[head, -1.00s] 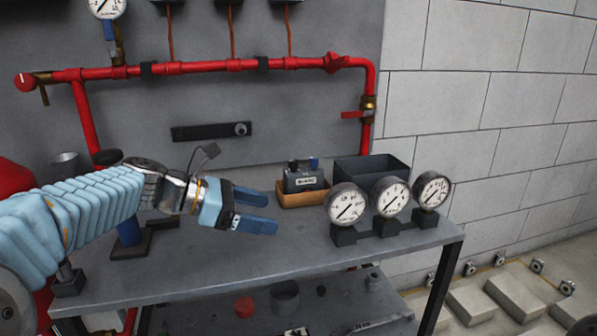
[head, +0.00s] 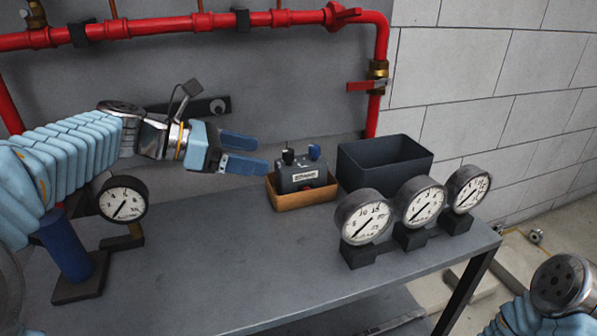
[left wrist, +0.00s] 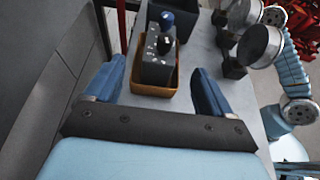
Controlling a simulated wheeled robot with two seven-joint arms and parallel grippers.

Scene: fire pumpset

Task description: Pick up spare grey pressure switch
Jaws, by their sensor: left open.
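The spare grey pressure switch (head: 303,174) is a grey box with a label, a black knob and a blue knob on top. It sits upright in a small orange-brown tray (head: 301,198) on the workbench. My left gripper (head: 262,155) is open and empty, just left of the switch and a little above it, with fingers pointing toward it. In the left wrist view, the switch (left wrist: 158,67) shows ahead, between the two blue fingers and apart from both. My right gripper is not seen; only part of my right arm shows.
Three gauges (head: 420,204) on black blocks stand right of the tray. A dark open bin (head: 385,162) stands behind them. Another gauge (head: 123,199) stands at the left. Red piping (head: 200,23) runs along the back panel. The front middle of the bench (head: 240,265) is clear.

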